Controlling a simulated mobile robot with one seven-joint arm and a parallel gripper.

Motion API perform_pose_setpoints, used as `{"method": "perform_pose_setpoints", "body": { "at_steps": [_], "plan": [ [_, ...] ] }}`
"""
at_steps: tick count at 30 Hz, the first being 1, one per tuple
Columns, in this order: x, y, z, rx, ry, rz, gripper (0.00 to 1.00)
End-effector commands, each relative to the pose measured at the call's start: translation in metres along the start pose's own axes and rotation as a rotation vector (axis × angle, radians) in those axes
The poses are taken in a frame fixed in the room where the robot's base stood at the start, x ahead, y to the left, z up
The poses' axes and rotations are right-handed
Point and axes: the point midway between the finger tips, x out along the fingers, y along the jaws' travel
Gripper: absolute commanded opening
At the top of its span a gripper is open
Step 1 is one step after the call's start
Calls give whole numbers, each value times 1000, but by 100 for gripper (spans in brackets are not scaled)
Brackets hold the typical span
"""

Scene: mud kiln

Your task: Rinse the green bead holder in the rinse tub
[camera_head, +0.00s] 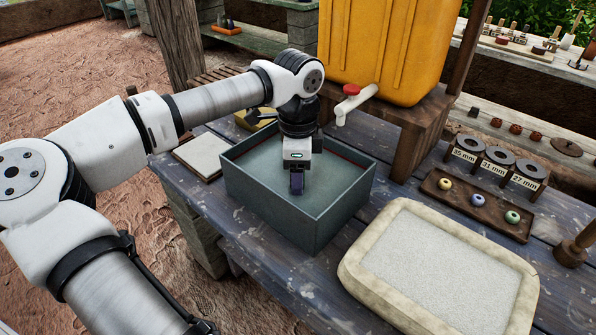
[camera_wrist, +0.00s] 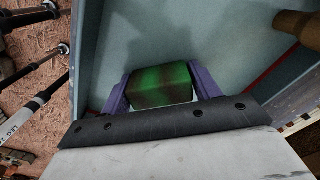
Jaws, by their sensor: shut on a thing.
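In the wrist view my gripper (camera_wrist: 160,90) has its two purple fingers on either side of a green block-shaped bead holder (camera_wrist: 160,84) with dark patches, and is shut on it. In the head view my gripper (camera_head: 297,182) points down inside the grey-blue rinse tub (camera_head: 345,215), and the holder is hidden behind it. The tub's pale inside also shows in the wrist view (camera_wrist: 180,35). I cannot tell whether the holder touches the tub's floor.
A yellow water container (camera_head: 390,45) with a red-capped tap (camera_head: 355,100) stands behind the tub. A stone-rimmed tray (camera_head: 355,268) of pale grains is at front right. A flat pale tile (camera_head: 197,155) lies left of the tub.

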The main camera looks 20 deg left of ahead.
Motion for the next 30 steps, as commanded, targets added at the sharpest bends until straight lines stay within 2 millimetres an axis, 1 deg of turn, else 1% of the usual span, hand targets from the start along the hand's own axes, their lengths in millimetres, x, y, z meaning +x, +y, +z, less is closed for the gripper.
{"method": "perform_pose_setpoints", "body": {
  "at_steps": [18, 30],
  "plan": [
    [6, 0, 0, 0, 0, -1, 37],
    [6, 0, 0, 0, 0, -1, 37]
  ]
}}
